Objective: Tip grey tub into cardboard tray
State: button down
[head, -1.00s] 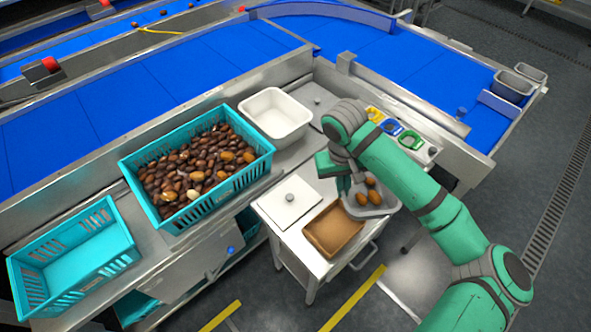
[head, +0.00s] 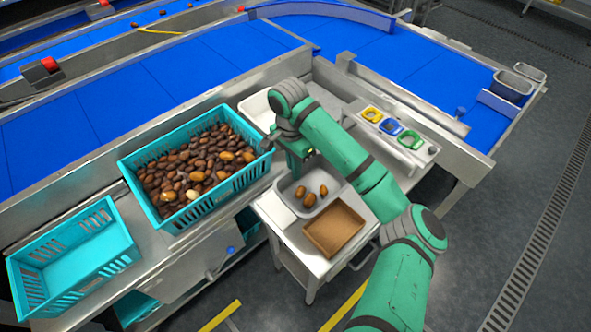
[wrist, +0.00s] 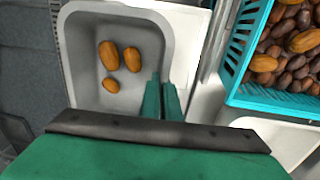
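The grey tub (head: 289,191) holds three brown dates (head: 310,199) and looks about level. It hangs over the white plate on the small steel cart, behind and left of the cardboard tray (head: 334,229). The brown tray looks empty. My gripper (head: 297,170) is at the tub's back rim. In the wrist view my gripper (wrist: 162,98) has its fingers close together on the wall of the grey tub (wrist: 88,75), with the dates (wrist: 121,60) inside. The exact grip is partly hidden. The cardboard tray does not show in the wrist view.
A teal crate full of dates (head: 262,167) stands left of the tub. An empty teal crate (head: 70,232) is further left. A white bin (head: 256,110) is behind my gripper, partly hidden.

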jog(key=shift+s+d+r+t+y, duration=0.15)
jog(key=shift+r+t+y, duration=0.25)
jog(key=shift+t+y, duration=0.35)
jog(key=shift+s+r+t+y, duration=0.15)
jog(key=shift+r+t+y, duration=0.35)
jog(key=shift+t, duration=0.35)
jog(key=shift+s+d+r+t+y, duration=0.15)
jog(key=shift+s+t+y, duration=0.05)
jog(key=shift+t+y, duration=0.2)
jog(key=shift+s+d+r+t+y, duration=0.3)
jog(key=shift+s+d+t+y, duration=0.1)
jog(key=shift+d+t, duration=0.1)
jog(key=shift+s+d+r+t+y, duration=0.5)
jog(key=shift+s+t+y, duration=0.1)
jog(key=shift+t, duration=0.2)
jog(key=shift+s+d+r+t+y, duration=0.35)
jog(key=shift+s+r+t+y, duration=0.2)
jog(key=shift+t, duration=0.25)
jog(key=shift+s+d+f+t+y, duration=0.15)
jog(key=shift+s+d+t+y, duration=0.95)
jog(key=shift+s+t, duration=0.3)
jog(key=shift+s+d+f+t+y, duration=0.1)
jog(key=shift+s+d+t+y, duration=0.95)
jog(key=shift+s+t, duration=0.3)
jog(key=s+d+f+t+y, duration=0.3)
jog(key=s+d+t+y, duration=0.2)
jog(key=s+t, duration=0.1)
jog(key=shift+s+d, duration=0.35)
jog(key=shift+s, duration=0.4)
